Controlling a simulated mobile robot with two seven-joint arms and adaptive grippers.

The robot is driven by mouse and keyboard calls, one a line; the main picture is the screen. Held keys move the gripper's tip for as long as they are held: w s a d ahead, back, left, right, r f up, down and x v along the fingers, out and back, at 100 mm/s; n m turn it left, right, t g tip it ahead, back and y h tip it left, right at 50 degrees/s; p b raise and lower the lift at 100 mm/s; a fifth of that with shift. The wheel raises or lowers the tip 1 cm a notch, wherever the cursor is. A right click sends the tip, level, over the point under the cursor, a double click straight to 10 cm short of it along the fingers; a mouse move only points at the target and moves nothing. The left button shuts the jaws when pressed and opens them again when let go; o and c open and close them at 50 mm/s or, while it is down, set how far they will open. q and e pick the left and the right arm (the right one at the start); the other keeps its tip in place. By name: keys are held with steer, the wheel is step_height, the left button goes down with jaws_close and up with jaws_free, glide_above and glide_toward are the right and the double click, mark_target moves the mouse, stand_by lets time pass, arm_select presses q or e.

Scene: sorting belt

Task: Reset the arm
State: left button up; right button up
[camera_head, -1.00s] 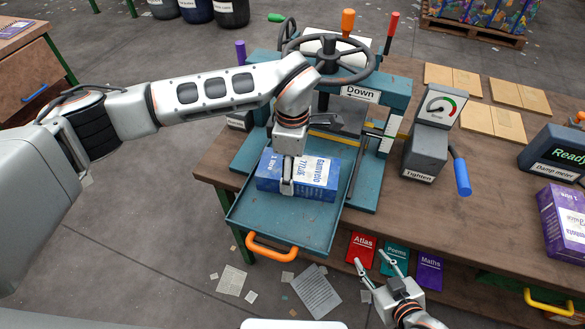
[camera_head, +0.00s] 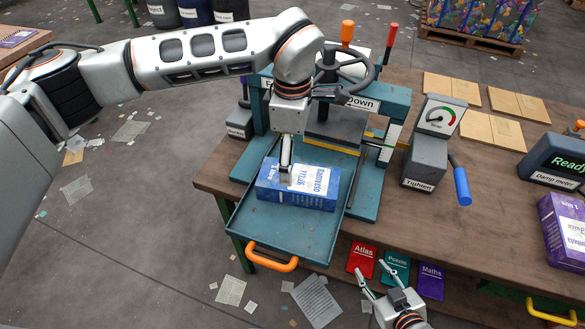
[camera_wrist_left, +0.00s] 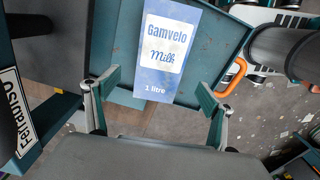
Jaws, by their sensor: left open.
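A blue and white milk carton (camera_head: 318,186) lies flat on the teal sliding tray (camera_head: 277,229) of the press. My left gripper (camera_head: 286,178) points down over the carton's left part in the head view. In the left wrist view its two fingers (camera_wrist_left: 158,100) are spread wide, and the carton (camera_wrist_left: 165,50) lies beyond the fingertips with its label showing. Nothing is between the fingers. My right gripper (camera_head: 374,278) is at the bottom of the head view, its fingers apart and empty, in front of the bench edge.
The press handwheel (camera_head: 347,72) and "Down" frame (camera_head: 376,104) stand close behind my left gripper. The "Tighten" unit (camera_head: 427,148), damp meter (camera_head: 556,158) and a purple carton (camera_head: 563,230) are further right. The tray's orange handle (camera_head: 270,258) sticks out at the front.

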arm_select(q)
steer(key=shift+r, duration=1.6)
